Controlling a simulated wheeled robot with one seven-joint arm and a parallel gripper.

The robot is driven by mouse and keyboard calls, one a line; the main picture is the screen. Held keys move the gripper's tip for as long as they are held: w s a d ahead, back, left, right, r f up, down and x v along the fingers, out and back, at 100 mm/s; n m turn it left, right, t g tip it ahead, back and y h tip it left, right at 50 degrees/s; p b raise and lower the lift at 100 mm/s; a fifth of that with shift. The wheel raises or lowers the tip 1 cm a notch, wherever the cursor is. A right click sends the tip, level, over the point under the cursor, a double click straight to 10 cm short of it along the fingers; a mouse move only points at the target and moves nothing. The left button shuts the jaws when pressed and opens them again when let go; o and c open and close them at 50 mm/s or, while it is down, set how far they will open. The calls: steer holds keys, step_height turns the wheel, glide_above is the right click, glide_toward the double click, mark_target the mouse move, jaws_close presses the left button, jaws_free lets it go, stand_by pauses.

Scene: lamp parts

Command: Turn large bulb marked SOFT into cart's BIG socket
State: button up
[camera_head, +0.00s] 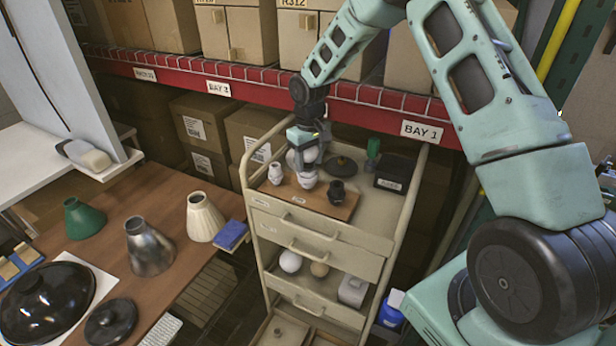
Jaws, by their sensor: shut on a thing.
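My gripper (305,142) points down over the top of the cart (375,225) and is shut on a large white bulb (309,157). The bulb's lower end is at or just above a white socket (307,180) in the middle of a brown board (322,202). I cannot tell whether its thread is inside the socket. A smaller white socket (275,173) is to the left and a black socket (337,192) to the right on the same board. The SOFT and BIG markings are not readable from here.
On the cart top are a black round part (342,165), a green item (373,150) and a dark box (394,172). More bulbs (290,262) lie on the shelf below. A wooden table (180,265) with lampshades stands left. Boxed shelving with a red beam (280,98) is behind.

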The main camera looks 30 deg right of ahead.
steer(key=shift+s+f, duration=0.1)
steer(key=shift+f, duration=0.1)
steer(key=shift+a+f+m+b, duration=0.15)
steer(key=shift+m+b, duration=0.3)
steer(key=shift+m, duration=0.45)
steer(key=m, duration=0.2)
steer(key=shift+m+b, duration=0.3)
steer(key=shift+b, duration=0.05)
steer(key=shift+m, duration=1.2)
steer(key=m, duration=0.3)
steer(key=shift+a, duration=0.15)
steer(key=m, duration=0.4)
